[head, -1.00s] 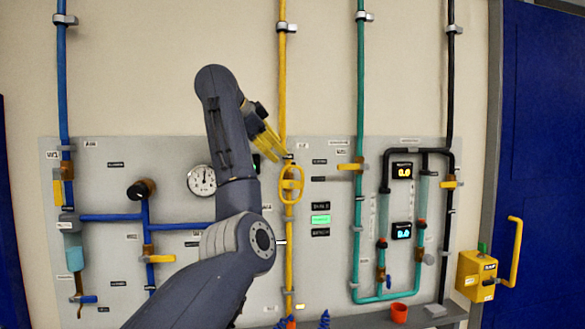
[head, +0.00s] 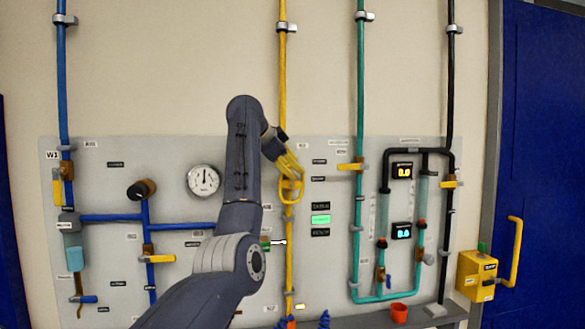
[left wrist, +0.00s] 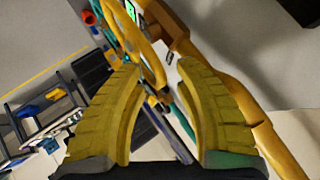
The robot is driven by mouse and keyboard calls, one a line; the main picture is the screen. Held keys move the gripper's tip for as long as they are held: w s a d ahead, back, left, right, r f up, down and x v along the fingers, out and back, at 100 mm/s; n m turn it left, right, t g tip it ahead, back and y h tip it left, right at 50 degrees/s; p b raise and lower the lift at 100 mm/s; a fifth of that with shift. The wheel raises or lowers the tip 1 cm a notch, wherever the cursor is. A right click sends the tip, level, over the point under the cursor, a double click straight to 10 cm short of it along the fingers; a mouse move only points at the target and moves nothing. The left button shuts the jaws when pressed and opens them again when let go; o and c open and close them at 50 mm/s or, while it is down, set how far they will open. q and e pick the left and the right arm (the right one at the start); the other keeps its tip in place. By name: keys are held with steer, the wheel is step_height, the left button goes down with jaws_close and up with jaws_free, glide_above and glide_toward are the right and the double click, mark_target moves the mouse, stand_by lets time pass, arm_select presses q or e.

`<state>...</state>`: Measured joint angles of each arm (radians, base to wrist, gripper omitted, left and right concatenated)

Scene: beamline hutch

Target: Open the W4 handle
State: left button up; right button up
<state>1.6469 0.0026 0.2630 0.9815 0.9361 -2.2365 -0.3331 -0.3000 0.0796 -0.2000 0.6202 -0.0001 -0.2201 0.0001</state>
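I cannot read a W4 label in these views; only W1 (head: 53,155) is legible, at the far left. My left gripper (head: 291,171) is at the yellow oval handwheel (head: 292,197) on the vertical yellow pipe. Its fingers overlap the wheel's top in the head view. In the left wrist view the two ridged yellow fingers (left wrist: 158,72) are spread apart, and the yellow wheel (left wrist: 132,38) lies just beyond and between their tips. I cannot tell whether they touch it. My right gripper is not in view.
Yellow lever handles sit on the blue (head: 160,258), green (head: 349,166) and black (head: 449,184) pipes. A round gauge (head: 203,181) is left of my forearm. A red cup (head: 399,312) stands on the ledge. A yellow door handle (head: 514,252) is at right.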

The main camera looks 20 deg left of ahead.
arm_select(q)
jaws_close()
stand_by(0.4)
steer(key=shift+s+a+t+h, duration=0.1)
steer(key=shift+a+t+h, duration=0.2)
steer(key=shift+h, duration=0.1)
jaws_free()
stand_by(0.3)
